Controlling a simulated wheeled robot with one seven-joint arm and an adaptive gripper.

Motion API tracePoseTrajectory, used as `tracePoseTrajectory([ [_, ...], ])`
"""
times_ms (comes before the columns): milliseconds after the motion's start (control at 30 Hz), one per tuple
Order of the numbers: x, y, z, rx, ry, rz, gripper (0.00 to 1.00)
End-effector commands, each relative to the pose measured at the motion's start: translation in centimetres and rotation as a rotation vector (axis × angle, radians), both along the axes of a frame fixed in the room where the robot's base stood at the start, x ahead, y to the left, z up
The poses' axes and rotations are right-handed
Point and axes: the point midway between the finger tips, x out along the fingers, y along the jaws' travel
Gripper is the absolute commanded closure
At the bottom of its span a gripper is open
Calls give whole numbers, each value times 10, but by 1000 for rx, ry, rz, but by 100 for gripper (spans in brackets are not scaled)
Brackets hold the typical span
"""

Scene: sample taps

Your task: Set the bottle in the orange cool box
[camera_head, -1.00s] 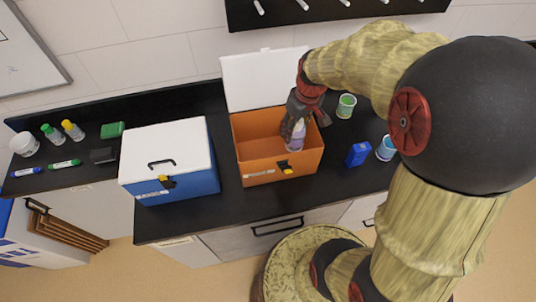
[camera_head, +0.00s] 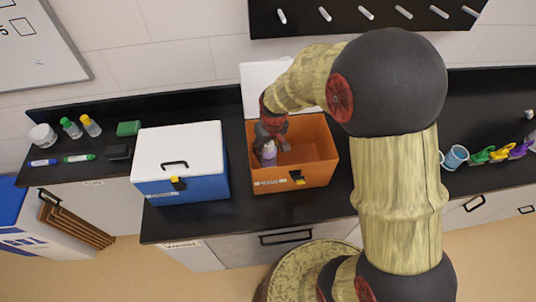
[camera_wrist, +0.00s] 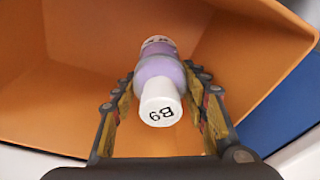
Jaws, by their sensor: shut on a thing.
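The bottle (camera_wrist: 158,72) is pale purple with a white cap marked B9. My gripper (camera_wrist: 160,88) is shut on it in the wrist view, one finger on each side. In the head view the bottle (camera_head: 269,154) hangs below my gripper (camera_head: 271,141), within the left part of the orange cool box (camera_head: 292,183). The box is open, its white lid (camera_head: 257,85) raised at the back and partly hidden by my arm. The orange interior (camera_wrist: 75,75) surrounds the bottle in the wrist view. I cannot tell whether the bottle touches the floor of the box.
A closed blue cool box (camera_head: 181,189) with a white lid stands just left of the orange one. Vials, markers and a jar (camera_head: 42,136) lie further left. A light blue cup (camera_head: 454,158) stands to the right. The right part of the orange box is empty.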

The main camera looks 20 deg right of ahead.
Motion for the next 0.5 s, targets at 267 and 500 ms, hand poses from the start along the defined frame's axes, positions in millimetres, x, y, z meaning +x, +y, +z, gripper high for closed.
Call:
tracePoseTrajectory([
  [267, 0, -1, -28, 0, -1, -2, 89],
  [500, 0, -1, -29, 0, 0, -1, 89],
])
